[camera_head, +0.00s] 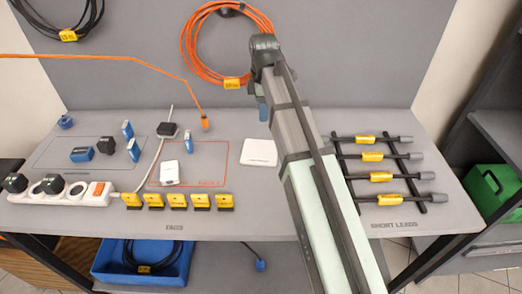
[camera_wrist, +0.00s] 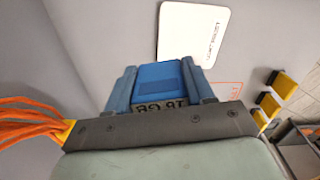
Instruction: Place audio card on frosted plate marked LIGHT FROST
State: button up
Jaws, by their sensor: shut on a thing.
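My gripper (camera_wrist: 165,92) is shut on a blue card (camera_wrist: 164,76) with a dark label strip whose lettering I cannot read surely, so I cannot tell whether it is the audio card. The white frosted plate (camera_head: 260,152) lies flat on the table with nothing on it. It also shows in the wrist view (camera_wrist: 188,38), with small print partly legible, beyond the held card. In the head view my gripper (camera_head: 262,110) hangs above and behind the plate, apart from it. The arm hides the table right of the plate.
A white adapter (camera_head: 169,173) and black adapter (camera_head: 167,130) are nearby. Yellow tags (camera_head: 176,202) line the front edge. A power strip (camera_head: 60,190) lies left; cable leads (camera_head: 370,157) lie on a rack right.

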aim_at(260, 151)
jog(key=shift+s+f+m, duration=0.7)
jog(key=shift+s+f, duration=0.1)
jog(key=shift+s, duration=1.85)
jog(key=shift+a+f, duration=0.2)
jog(key=shift+f, duration=2.05)
jog(key=shift+a+f, duration=0.2)
jog(key=shift+f, duration=2)
jog(key=shift+f, duration=0.1)
jog(key=o, duration=1)
notch_tip(260, 151, up, 12)
jog(key=shift+r, duration=0.15)
